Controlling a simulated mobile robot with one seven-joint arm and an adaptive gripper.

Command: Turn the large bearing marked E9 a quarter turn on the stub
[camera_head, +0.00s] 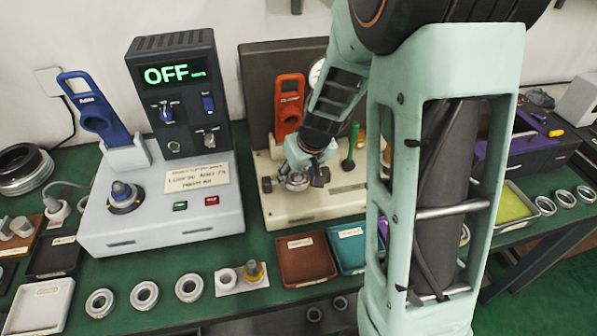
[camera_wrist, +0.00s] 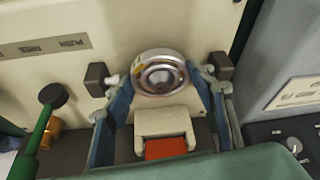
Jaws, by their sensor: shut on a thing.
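A silver bearing ring (camera_head: 297,182) sits on the cream fixture (camera_head: 290,213) at the centre of the bench. It also shows in the wrist view (camera_wrist: 158,56), with a shiny rounded centre and a small yellow mark on its left rim. No E9 marking is readable on it, and the stub is not clearly distinguishable. My gripper (camera_head: 308,166) reaches down to the ring from above. In the wrist view my gripper's blue-grey fingers (camera_wrist: 160,80) close on the ring from left and right. Dark blocks flank the ring on both sides.
A grey control unit (camera_head: 165,215) with an OFF display stands to the left. A green-handled tool (camera_head: 351,145) stands right of the ring and an orange tool (camera_head: 290,105) behind it. A brown tray (camera_head: 306,262), a teal tray (camera_head: 347,250) and several loose rings line the front.

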